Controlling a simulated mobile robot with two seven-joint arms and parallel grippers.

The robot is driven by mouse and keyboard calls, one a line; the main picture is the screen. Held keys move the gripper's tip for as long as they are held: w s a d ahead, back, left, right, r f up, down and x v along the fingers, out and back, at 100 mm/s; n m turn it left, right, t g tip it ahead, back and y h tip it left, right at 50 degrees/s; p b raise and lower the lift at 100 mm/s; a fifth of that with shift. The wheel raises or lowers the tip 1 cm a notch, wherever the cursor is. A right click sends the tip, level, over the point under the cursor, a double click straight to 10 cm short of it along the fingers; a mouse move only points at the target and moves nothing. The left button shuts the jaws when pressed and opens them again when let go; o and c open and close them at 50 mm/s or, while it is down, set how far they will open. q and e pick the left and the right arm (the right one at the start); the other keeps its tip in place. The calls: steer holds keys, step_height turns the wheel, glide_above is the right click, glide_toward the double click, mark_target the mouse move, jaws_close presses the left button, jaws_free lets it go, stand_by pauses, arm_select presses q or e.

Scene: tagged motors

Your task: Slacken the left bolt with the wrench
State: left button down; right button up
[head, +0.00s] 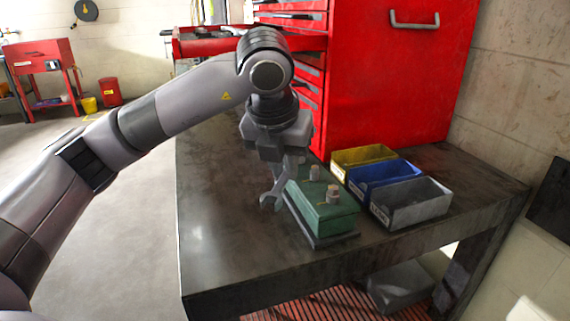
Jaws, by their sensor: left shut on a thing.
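A green motor block (325,215) on a dark base stands on the workbench. Two bolts with pale heads stick up from its top: a farther one more to the left (315,173) and a nearer one more to the right (333,194). My left gripper (292,165) points down over the far left part of the block and is shut on the grey wrench (279,187). The wrench's open jaw hangs down at the block's left side, apart from both bolts. The gripper hides the far end of the block. My right gripper is out of view.
Yellow (362,157), blue (383,180) and grey (411,203) bins stand right of the block. A red tool cabinet (400,80) rises behind them. The workbench (225,235) is clear left of the block.

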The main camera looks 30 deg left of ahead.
arm_select(q)
steer(key=shift+d+f+n+b, duration=0.3)
steer(key=shift+f, duration=0.1)
stand_by(0.4)
steer(key=shift+r, duration=0.1)
stand_by(0.5)
steer(key=shift+s+a+f+b, duration=0.15)
steer(key=shift+a+f+b, duration=0.1)
steer(key=shift+b, duration=0.2)
steer(key=shift+r, duration=0.55)
stand_by(0.4)
steer(key=shift+r+p, duration=0.5)
steer(key=shift+r, duration=0.15)
steer(key=shift+r+p, duration=0.75)
steer(key=shift+r, duration=0.3)
